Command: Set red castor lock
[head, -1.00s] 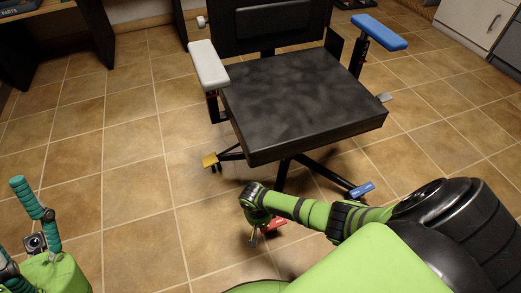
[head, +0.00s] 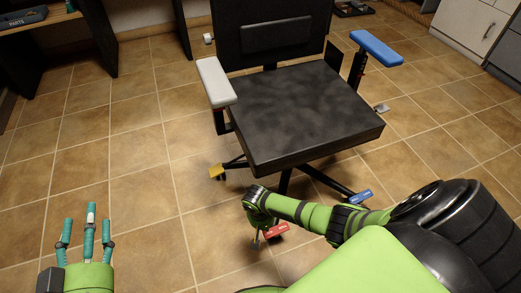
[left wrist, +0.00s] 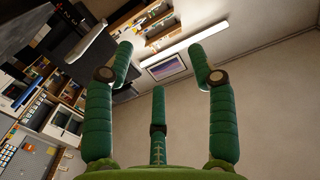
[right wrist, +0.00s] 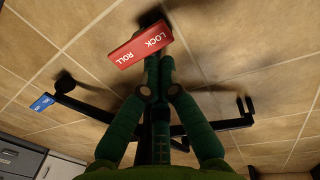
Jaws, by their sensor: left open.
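The red castor lock (head: 278,230) is a small tab low at the front of the black office chair. In the right wrist view the red lock (right wrist: 140,46) reads LOCK and ROLL and lies just past my fingertips. My right gripper (head: 258,236) is beside the lock, partly hidden by its own wrist. In the right wrist view the fingers of my right gripper (right wrist: 159,75) are drawn together, with nothing visible between them; contact with the tab is unclear. My left gripper (head: 87,222) is open and empty at the lower left, away from the chair.
The chair seat (head: 300,115) stands close above the right hand. A yellow castor lock (head: 216,171) and a blue castor lock (head: 360,197) are on other chair legs. The chair has a white armrest (head: 216,82) and a blue armrest (head: 376,48). The left floor is clear.

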